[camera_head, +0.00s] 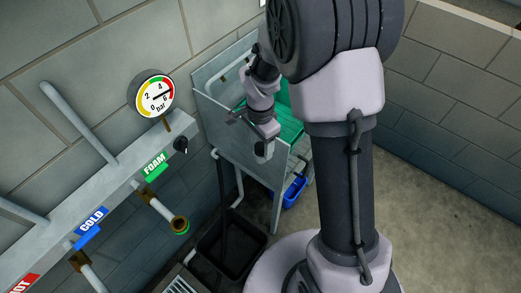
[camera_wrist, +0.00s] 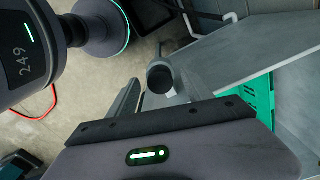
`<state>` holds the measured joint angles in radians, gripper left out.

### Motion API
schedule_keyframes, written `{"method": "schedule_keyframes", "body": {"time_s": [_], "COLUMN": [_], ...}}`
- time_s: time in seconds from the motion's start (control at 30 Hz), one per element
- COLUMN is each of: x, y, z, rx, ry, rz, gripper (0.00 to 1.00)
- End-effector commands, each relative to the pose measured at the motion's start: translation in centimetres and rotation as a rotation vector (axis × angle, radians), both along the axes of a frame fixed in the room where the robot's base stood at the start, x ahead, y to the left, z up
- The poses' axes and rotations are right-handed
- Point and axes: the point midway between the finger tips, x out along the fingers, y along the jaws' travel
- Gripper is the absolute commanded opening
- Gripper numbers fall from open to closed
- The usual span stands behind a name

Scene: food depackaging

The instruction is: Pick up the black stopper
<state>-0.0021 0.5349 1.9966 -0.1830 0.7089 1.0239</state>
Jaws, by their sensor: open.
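The black stopper (camera_wrist: 160,78) shows in the wrist view as a short dark cylinder with a round end. A white pipe-like piece (camera_wrist: 172,96) shows just beside and below it. My gripper (camera_wrist: 157,74) is open, with one finger on each side of the stopper in the picture. I cannot tell how far the stopper is from the fingers in depth, or whether either touches it. In the head view my arm reaches down at the grey metal sink (camera_head: 244,150); the stopper cannot be made out there.
A green crate (camera_wrist: 263,98) lies right of my gripper. A black bin (camera_head: 232,243) and a blue container (camera_head: 294,192) are low down. Open floor lies right.

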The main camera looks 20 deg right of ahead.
Motion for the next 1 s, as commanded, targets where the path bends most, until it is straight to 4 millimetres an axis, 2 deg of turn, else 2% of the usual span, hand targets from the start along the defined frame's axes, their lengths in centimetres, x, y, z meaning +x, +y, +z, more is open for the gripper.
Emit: {"method": "schedule_keyframes", "body": {"time_s": [0.07,0.37,0.67,0.77,0.93,1.0], "x": [0.0,0.0,0.0,0.1,0.1,-1.4], "y": [0.0,0.0,0.0,0.0,0.0,0.4], "z": [0.1,0.1,0.3,1.2,4.1,3.9], "rx": [0.000,0.000,-0.001,0.000,0.000,0.000], "ry": [0.000,0.000,-0.001,-0.002,-0.004,-0.001], "rz": [0.000,0.000,0.000,0.000,0.000,0.001], "gripper": [0.59,0.00,0.00,0.00,0.00,0.00]}}
